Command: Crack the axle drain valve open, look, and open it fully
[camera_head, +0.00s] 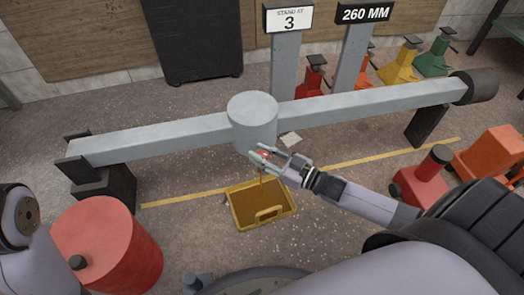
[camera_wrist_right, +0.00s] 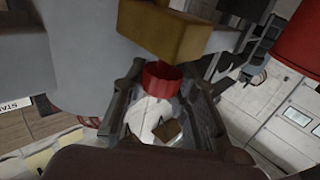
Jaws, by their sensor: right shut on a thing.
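Below the housing is the drain valve, with a red knob (camera_head: 263,153). In the right wrist view the valve has a brass body (camera_wrist_right: 165,28) and the red knob (camera_wrist_right: 162,78) sits between my fingers. My right gripper (camera_head: 262,157) is shut on this knob. A thin brown line runs from below the valve toward a yellow drain pan (camera_head: 284,208), which holds brown liquid. The knob's exact turn is hard to tell. My left gripper is out of view.
A red drum (camera_head: 108,246) stands at the lower left. Axle supports stand at both ends (camera_head: 105,188). Signs reading "STAND AT 3" (camera_head: 288,18) and "260 MM" (camera_head: 365,13) rise behind the axle. Red, yellow and green jack stands (camera_head: 400,62) are at the back right.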

